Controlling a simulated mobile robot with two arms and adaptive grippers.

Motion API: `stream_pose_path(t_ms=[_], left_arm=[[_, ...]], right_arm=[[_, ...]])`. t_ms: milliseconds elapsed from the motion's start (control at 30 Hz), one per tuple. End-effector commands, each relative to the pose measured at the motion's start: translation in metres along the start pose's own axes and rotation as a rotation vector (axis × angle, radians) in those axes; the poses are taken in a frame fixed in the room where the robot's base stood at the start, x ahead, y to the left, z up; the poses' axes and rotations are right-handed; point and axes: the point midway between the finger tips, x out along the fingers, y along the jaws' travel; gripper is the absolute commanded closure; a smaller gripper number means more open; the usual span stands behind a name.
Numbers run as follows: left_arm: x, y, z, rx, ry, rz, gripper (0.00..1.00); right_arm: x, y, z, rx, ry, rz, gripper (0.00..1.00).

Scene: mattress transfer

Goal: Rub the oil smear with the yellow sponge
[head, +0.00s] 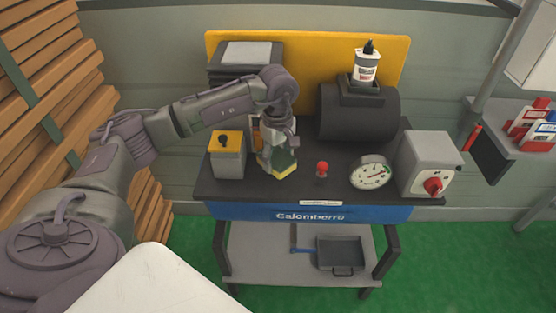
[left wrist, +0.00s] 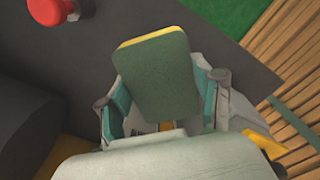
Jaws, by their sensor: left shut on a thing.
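My left gripper (head: 274,160) is over the dark workbench top (head: 240,190), shut on the yellow sponge (head: 285,172). The sponge has a dark green scouring side and shows near the bench's front edge. In the left wrist view the sponge (left wrist: 155,75) sits between the two teal-padded fingers of the gripper (left wrist: 160,105), with its green side toward the camera and a thin yellow edge at the top. I cannot tell whether the sponge touches the bench top. I cannot make out the oil smear in either view. My right gripper is not in view.
A grey box with a yellow top (head: 228,155) stands left of the gripper. A red knob (head: 322,169), a round gauge (head: 371,173) and a grey switch box (head: 428,163) stand to the right. A dark cylinder (head: 357,115) carrying a white bottle (head: 366,67) is behind.

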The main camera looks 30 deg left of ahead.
Motion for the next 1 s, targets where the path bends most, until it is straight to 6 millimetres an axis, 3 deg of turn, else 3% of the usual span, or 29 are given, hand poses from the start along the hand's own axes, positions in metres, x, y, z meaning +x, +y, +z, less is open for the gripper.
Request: stream_pose_path(t_ms=[100,467,800,1000], left_arm=[[-0.013,0.000,0.000,0.000,0.001,-0.001,0.78],[-0.014,0.000,0.000,0.000,0.001,-0.001,0.78],[-0.041,0.000,0.000,-0.001,0.000,0.000,0.78],[-0.043,0.000,0.000,-0.001,0.000,-0.002,0.78]], right_arm=[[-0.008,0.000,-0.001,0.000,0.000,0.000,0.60],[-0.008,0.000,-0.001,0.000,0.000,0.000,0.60],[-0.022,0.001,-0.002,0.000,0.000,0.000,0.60],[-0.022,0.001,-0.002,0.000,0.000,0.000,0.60]])
